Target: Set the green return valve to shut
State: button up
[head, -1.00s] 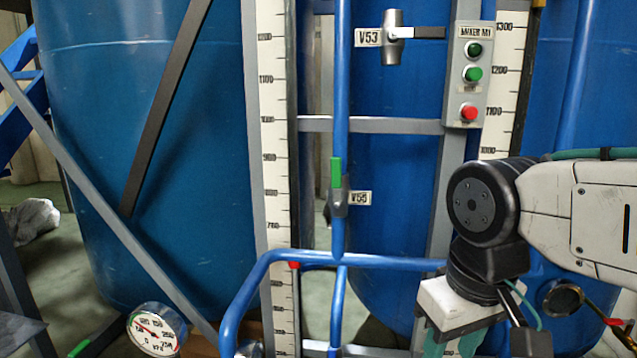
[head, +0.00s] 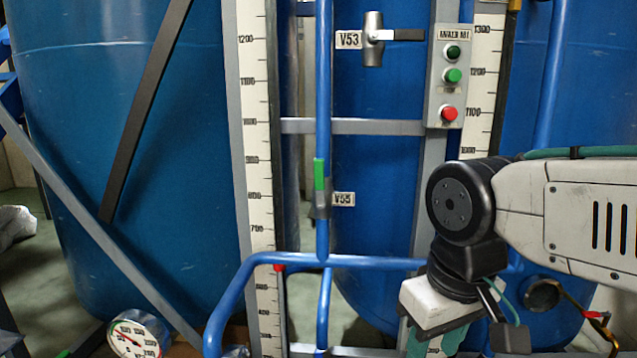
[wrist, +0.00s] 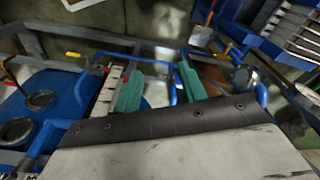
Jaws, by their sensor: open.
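The green-handled valve (head: 319,176) is on the vertical blue pipe, beside the V55 tag (head: 343,199), in the middle of the head view. Its green handle stands upright, in line with the pipe. My gripper (head: 435,342) is low and right of the valve in the head view, pointing down, with its fingertips partly cut off by the frame edge. In the wrist view my gripper (wrist: 160,86) shows two teal fingers well apart, with nothing held between them. I cannot pick out the valve in the wrist view.
A blue pipe (head: 375,263) crosses below the valve, near my gripper. Above are a grey-black valve (head: 373,40) tagged V53 and a button box (head: 450,75). A gauge (head: 138,335) sits low left. Blue tanks (head: 150,150) stand behind the frame.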

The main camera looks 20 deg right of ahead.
notch_tip(320, 180, up, 21)
jog(key=m+t+h, duration=0.2)
jog(key=m+t, duration=0.1)
jog(key=m, duration=0.2)
send_over(319, 165)
jog(key=s+a, duration=0.1)
jog(key=s, duration=0.1)
jog(key=x, duration=0.7)
jog(key=shift+f, duration=0.35)
grip_shut()
